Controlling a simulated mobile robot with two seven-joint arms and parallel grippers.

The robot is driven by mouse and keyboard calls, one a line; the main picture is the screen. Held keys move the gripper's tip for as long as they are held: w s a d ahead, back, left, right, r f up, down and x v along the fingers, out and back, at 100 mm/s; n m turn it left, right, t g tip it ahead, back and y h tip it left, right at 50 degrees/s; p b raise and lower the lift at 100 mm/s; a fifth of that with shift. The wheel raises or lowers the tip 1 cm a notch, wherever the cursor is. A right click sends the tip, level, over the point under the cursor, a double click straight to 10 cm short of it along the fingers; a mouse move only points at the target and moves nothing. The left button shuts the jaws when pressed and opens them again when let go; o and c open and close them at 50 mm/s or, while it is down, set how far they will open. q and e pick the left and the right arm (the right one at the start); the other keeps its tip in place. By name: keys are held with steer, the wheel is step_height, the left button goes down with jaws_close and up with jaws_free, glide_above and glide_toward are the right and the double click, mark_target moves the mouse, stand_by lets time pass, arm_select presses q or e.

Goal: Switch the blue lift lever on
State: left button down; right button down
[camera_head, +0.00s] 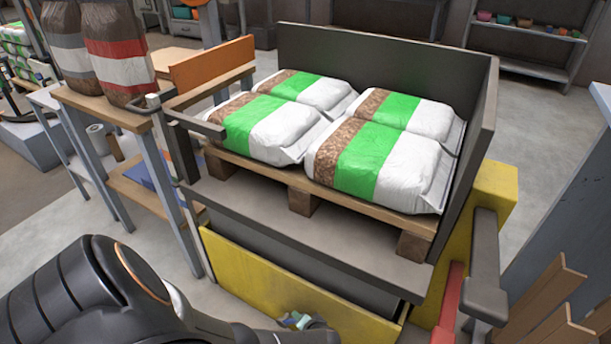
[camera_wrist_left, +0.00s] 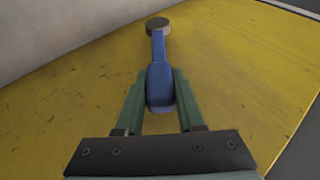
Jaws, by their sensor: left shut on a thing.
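The blue lift lever (camera_wrist_left: 158,58) shows in the left wrist view, running from a round grey pivot (camera_wrist_left: 158,24) on a yellow panel (camera_wrist_left: 240,60) down to a wider blue handle. My left gripper (camera_wrist_left: 160,84) has its two green fingers on either side of this handle and is shut on it. In the head view my left arm comes in at the bottom left, and its gripper (camera_head: 300,321) is low against the yellow front panel (camera_head: 285,285). The lever is too small and hidden there to make out clearly. My right gripper is not in view.
Above the yellow panel, a wooden pallet (camera_head: 416,220) bears several green and white bags (camera_head: 375,160) inside dark walls (camera_head: 380,65). A table (camera_head: 110,112) with brown bags stands at left. A grey post (camera_head: 486,270), a red part (camera_head: 448,315) and wooden boards (camera_head: 545,305) are at right.

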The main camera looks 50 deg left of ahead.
arm_select(q)
steer(key=shift+f, duration=0.1)
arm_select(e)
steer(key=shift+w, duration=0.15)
arm_select(q)
steer(key=c, duration=0.5)
jaws_free()
